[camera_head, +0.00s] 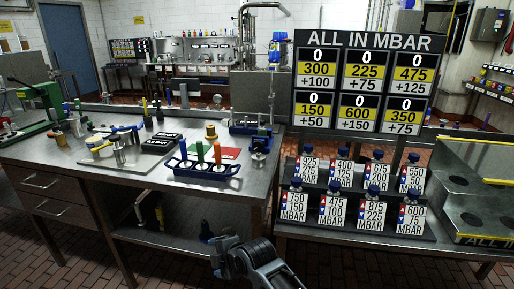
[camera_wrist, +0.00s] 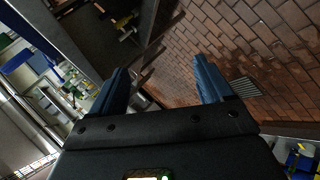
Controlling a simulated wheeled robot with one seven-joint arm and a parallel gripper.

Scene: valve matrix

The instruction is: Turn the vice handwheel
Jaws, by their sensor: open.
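I cannot pick out the vice handwheel for certain. A small device with a dark blue round top (camera_head: 260,145) stands at the right end of the steel bench (camera_head: 150,178) in the head view. A grey device with blue parts (camera_head: 248,126) lies behind it. A green bench machine (camera_head: 42,100) stands at the far left. In the wrist view my gripper (camera_wrist: 162,82) is open, its two blue fingers apart with nothing between them. My arm shows low in the middle of the head view, in front of the bench; the fingers are not clear there.
A blue rack (camera_head: 202,168) with coloured-handled tools stands near the bench's front edge. The brick floor (camera_wrist: 250,45) below the gripper is open.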

